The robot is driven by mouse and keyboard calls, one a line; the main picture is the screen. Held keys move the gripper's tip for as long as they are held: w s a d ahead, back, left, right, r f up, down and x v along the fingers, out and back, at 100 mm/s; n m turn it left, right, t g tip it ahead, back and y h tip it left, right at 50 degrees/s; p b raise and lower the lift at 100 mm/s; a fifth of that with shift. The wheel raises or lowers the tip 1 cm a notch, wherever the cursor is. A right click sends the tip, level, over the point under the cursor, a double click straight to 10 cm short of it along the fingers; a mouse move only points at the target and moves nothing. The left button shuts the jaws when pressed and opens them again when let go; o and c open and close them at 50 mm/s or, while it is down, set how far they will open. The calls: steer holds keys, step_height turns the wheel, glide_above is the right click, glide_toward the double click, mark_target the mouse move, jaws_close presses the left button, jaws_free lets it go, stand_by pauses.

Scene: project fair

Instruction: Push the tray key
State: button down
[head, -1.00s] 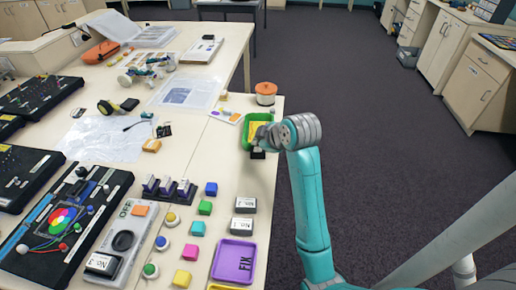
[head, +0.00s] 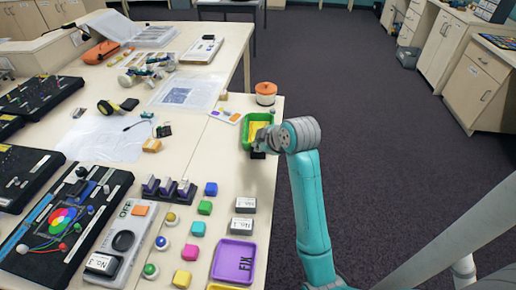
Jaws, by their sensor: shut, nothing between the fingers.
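My gripper (head: 262,144) is shut and empty at the table's right edge, over the near side of a green tray (head: 246,133) with something yellow in it. A small black block (head: 258,155) shows just below the fingers, partly hidden by them. I cannot tell whether the fingers touch the block or the tray. A purple tray (head: 232,276) marked FIX lies nearer on the table. A black strip with several upright keys (head: 168,190) stands left of the coloured cubes. No key is plainly marked as the tray key.
An orange round pot (head: 266,93) stands just beyond the green tray. Two labelled blocks (head: 245,205) (head: 241,227) stand nearer, beside several coloured cubes and round buttons. Black panels (head: 75,215) fill the left side. Open carpet (head: 385,170) lies right of the table.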

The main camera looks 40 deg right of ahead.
steer(key=shift+f, duration=0.15)
stand_by(0.3)
steer(key=shift+r, duration=0.6)
steer(key=shift+r, duration=3)
